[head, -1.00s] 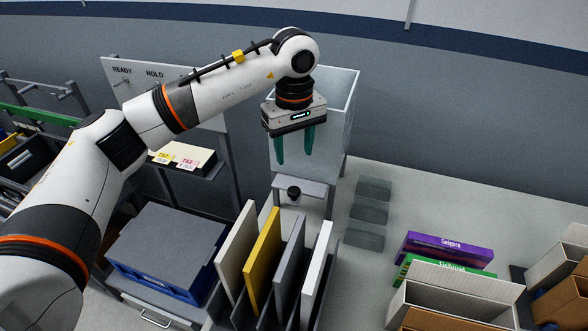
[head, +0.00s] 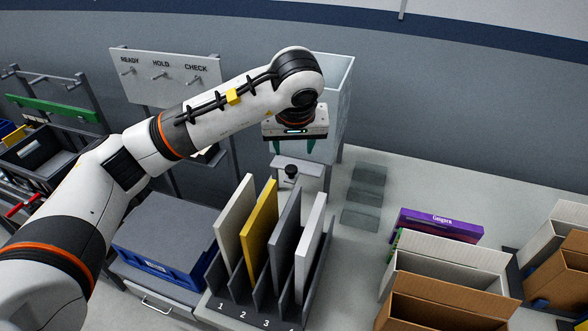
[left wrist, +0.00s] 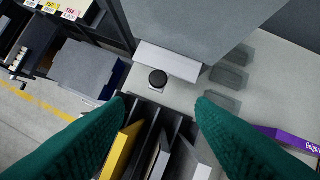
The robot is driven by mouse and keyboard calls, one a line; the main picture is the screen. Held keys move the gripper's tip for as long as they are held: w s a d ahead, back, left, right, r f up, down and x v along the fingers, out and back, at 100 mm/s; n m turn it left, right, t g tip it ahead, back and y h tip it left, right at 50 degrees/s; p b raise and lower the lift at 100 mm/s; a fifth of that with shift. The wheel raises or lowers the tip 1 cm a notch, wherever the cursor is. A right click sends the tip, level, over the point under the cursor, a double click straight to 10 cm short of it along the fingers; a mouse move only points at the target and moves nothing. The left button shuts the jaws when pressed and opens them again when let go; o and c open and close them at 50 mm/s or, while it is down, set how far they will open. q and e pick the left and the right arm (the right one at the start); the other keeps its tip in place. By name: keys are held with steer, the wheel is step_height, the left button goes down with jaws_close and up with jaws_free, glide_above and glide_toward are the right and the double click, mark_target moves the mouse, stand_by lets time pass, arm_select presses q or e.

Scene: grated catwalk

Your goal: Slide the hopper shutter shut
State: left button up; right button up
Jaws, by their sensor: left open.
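The hopper (head: 343,105) is a pale grey bin on legs at the back centre of the head view. Its shutter (head: 309,168) is a light plate sticking out below the bin toward me, with a black round knob (head: 291,171) on it. In the left wrist view, the shutter (left wrist: 180,62) and knob (left wrist: 158,79) lie ahead, between the two fingers. My left gripper (head: 294,146) is open and empty, with green fingers pointing down just above and behind the knob in the head view, apart from it. My right gripper is not in view.
A rack (head: 262,310) with several upright panels stands in front of the hopper. A blue crate (head: 150,262) with a grey top is to its left. Clear trays (head: 362,197) lie right of the hopper, and open cartons (head: 450,258) stand further right.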

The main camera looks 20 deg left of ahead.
arm_select(q)
glide_toward(291, 168)
steer(key=w+f, duration=0.1)
steer(key=p+x, duration=0.1)
steer(key=x, duration=0.2)
steer(key=shift+s+a+f+p, duration=0.1)
steer(key=shift+a+f+p, duration=0.15)
steer(key=shift+p, duration=0.1)
steer(key=x, duration=0.2)
steer(key=shift+d+f, duration=0.15)
steer(key=shift+f, duration=0.25)
steer(key=shift+w+f+p, duration=0.25)
steer(key=shift+f+p, duration=0.05)
steer(key=shift+f, duration=0.1)
steer(key=shift+s+r, duration=0.1)
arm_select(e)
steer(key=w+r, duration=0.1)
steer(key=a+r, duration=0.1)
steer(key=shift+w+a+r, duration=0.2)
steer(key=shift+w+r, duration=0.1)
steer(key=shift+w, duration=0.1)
